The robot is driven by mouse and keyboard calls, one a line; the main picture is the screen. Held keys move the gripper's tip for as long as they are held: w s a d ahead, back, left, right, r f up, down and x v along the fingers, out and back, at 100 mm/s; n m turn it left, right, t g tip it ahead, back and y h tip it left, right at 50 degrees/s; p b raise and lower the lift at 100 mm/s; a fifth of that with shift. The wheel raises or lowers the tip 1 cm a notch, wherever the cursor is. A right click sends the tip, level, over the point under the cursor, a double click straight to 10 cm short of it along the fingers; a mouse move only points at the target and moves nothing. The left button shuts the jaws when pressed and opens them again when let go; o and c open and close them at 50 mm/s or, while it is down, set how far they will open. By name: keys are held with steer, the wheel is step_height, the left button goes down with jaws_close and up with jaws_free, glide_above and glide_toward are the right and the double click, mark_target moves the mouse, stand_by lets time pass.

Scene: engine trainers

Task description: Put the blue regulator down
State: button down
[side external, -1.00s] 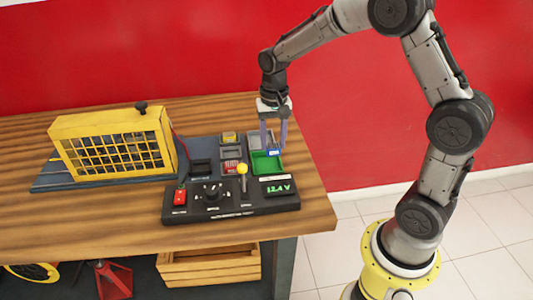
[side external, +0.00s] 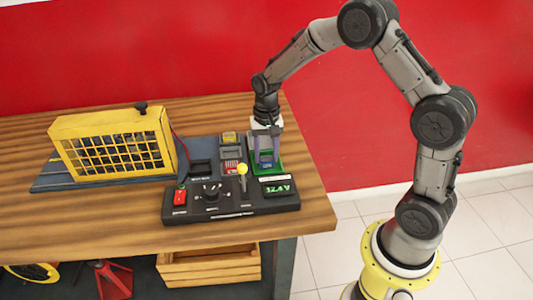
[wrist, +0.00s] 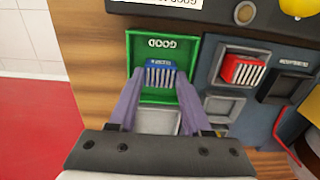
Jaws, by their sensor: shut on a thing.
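The blue regulator (wrist: 160,72) is between the two purple fingers of my gripper (wrist: 160,80) in the wrist view. My gripper (side external: 266,160) is shut on it and points straight down in the side view. The regulator lies within the outline of the green tray (wrist: 144,48) marked GOOD; its ribbed top and white lettering show. The tray also shows in the side view (side external: 281,167), partly hidden by the fingers. I cannot tell whether the regulator's underside touches the tray floor.
A grey tray (wrist: 158,122) adjoins the green one. A red regulator (wrist: 243,70) sits in a slot beside it. The black control panel (side external: 225,207) with a yellow-knobbed lever (side external: 242,170) stands close in front. The yellow caged unit (side external: 115,142) is at left.

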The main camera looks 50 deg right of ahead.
mark_target(266, 158)
steer(key=c, duration=0.6)
jaws_free()
step_height(266, 158, up, 12)
steer(key=s+a+r+n+t, duration=0.35)
steer(key=s+r, duration=0.45)
steer(key=s, duration=0.3)
steer(key=s+a+n, duration=0.1)
steer(key=s, duration=0.3)
steer(key=s+a+n+t, duration=0.1)
steer(key=s+n, duration=0.1)
steer(key=s, duration=0.3)
steer(key=s+a+f+n+t, duration=0.1)
steer(key=s+n, duration=0.1)
steer(key=s, duration=0.3)
steer(key=shift+a+n, duration=0.1)
steer(key=shift+n, duration=0.15)
